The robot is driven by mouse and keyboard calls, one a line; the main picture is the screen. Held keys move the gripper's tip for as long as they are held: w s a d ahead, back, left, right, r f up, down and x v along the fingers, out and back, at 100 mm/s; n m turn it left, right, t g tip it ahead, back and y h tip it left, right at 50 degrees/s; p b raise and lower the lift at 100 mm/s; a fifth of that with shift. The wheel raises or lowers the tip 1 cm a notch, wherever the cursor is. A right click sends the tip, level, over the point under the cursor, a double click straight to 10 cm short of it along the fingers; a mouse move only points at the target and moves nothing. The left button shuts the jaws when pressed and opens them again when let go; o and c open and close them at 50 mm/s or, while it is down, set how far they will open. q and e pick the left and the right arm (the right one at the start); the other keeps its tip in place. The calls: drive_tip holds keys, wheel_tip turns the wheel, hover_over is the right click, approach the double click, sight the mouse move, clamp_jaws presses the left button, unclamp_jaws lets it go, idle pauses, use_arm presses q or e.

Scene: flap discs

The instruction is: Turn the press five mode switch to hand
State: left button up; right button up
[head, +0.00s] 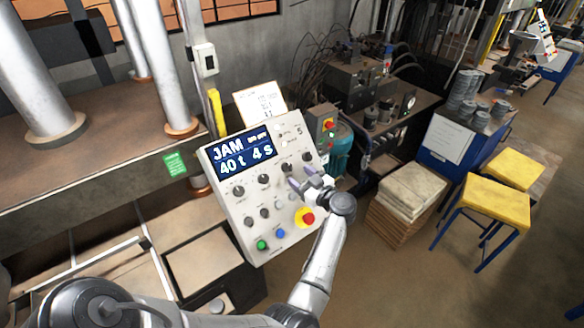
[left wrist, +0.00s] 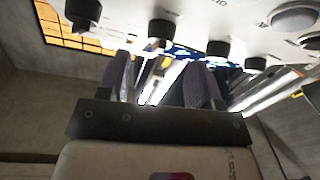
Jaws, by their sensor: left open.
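The press control panel (head: 229,207), marked 5 at its top right, stands tilted in the middle of the head view. Its screen (head: 243,153) reads JAM, 40 t, 4 s. It bears several dark knobs, among them an upper-row knob (head: 264,179) and a lower-row knob (head: 264,213). Their labels are too small to read, so I cannot tell which one is the mode switch. My left gripper (head: 305,184) is open at the panel's right side. In the left wrist view, a dark knob (left wrist: 160,32) shows beyond the gap between its fingers (left wrist: 163,82), which looks empty.
The panel also has a green button (head: 261,245), a blue button (head: 280,234) and a red stop button (head: 307,217) close below my gripper. Stacked boards (head: 408,200) and yellow stools (head: 495,195) stand to the right. Press columns (head: 165,60) rise at left.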

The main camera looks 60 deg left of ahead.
sight(291, 168)
use_arm(q)
drive_tip(key=shift+s+a+p, duration=0.2)
drive_tip(key=shift+a, duration=0.9)
drive_tip(key=shift+s+a+p, duration=0.2)
drive_tip(key=shift+a, duration=0.9)
drive_tip(key=shift+c, duration=0.4)
drive_tip(key=c, duration=0.8)
drive_tip(key=shift+w+f+n+g+h+b, duration=0.15)
drive_tip(key=shift+n+g+h+b, duration=0.15)
drive_tip(key=shift+n+g+b, duration=0.4)
drive_tip(key=n+g+h+b, duration=0.1)
drive_tip(key=n+b, duration=0.2)
drive_tip(key=n+g+h+b, duration=0.1)
drive_tip(key=n+g+b, duration=0.1)
drive_tip(key=n+b, duration=0.2)
drive_tip(key=shift+w+a+g+h, duration=0.1)
drive_tip(key=shift+w+g+h, duration=0.1)
drive_tip(key=shift+g+h, duration=0.15)
drive_tip(key=shift+c, duration=0.2)
drive_tip(key=shift+r+n+g+h+b, duration=0.15)
drive_tip(key=shift+n+g+h+b, duration=0.3)
drive_tip(key=shift+n+b, duration=0.4)
drive_tip(key=shift+r+n+g+h+b, duration=0.2)
drive_tip(key=shift+n+h+b, duration=0.35)
drive_tip(key=shift+n, duration=0.4)
drive_tip(key=o, duration=0.9)
drive_tip(key=shift+a, duration=0.1)
